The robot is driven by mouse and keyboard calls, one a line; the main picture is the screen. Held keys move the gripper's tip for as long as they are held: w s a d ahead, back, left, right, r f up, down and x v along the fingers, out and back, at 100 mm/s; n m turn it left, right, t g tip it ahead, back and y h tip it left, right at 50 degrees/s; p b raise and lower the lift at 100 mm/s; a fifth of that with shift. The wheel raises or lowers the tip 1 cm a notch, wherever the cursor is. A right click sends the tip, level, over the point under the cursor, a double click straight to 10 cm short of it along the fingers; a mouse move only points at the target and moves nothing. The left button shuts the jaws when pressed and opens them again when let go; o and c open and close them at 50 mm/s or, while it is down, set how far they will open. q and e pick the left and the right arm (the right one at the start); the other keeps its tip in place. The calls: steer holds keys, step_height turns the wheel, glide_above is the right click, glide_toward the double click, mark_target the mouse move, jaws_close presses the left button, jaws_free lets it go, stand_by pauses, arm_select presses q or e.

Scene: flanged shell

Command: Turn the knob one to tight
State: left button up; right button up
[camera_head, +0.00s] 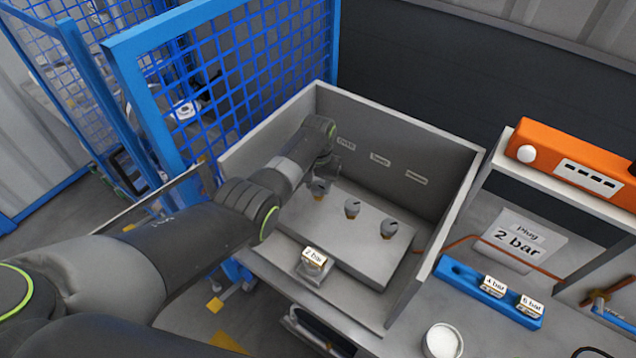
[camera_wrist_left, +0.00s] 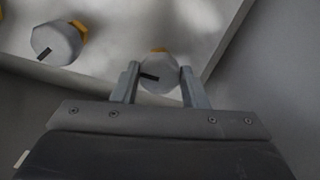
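Three grey round knobs with dark pointer marks stand in a row on a raised grey block (camera_head: 345,240). The leftmost knob (camera_head: 319,189) is at my left gripper (camera_head: 324,176), which comes down over it. The middle knob (camera_head: 352,208) and the right knob (camera_head: 388,228) stand free. In the left wrist view, the two fingers of my left gripper (camera_wrist_left: 159,76) sit on either side of the knob (camera_wrist_left: 160,68), close against its sides. Its dark mark points left there. A neighbouring knob (camera_wrist_left: 58,42) shows at upper left. My right gripper is not in view.
Grey walls (camera_head: 410,150) with small labels stand around the block. A small block marked 2 bar (camera_head: 314,257) sits at its front. At right are a blue holder (camera_head: 460,270) with plugs, a white round cup (camera_head: 442,341) and an orange box (camera_head: 570,150). Blue mesh fencing (camera_head: 240,70) stands behind left.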

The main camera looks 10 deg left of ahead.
mark_target(318, 186)
arm_select(q)
steer(key=o, duration=0.4)
steer(key=shift+r, duration=0.15)
steer(key=shift+r, duration=0.65)
step_height(318, 186, up, 16)
steer(key=b, duration=0.1)
steer(key=shift+f, duration=0.1)
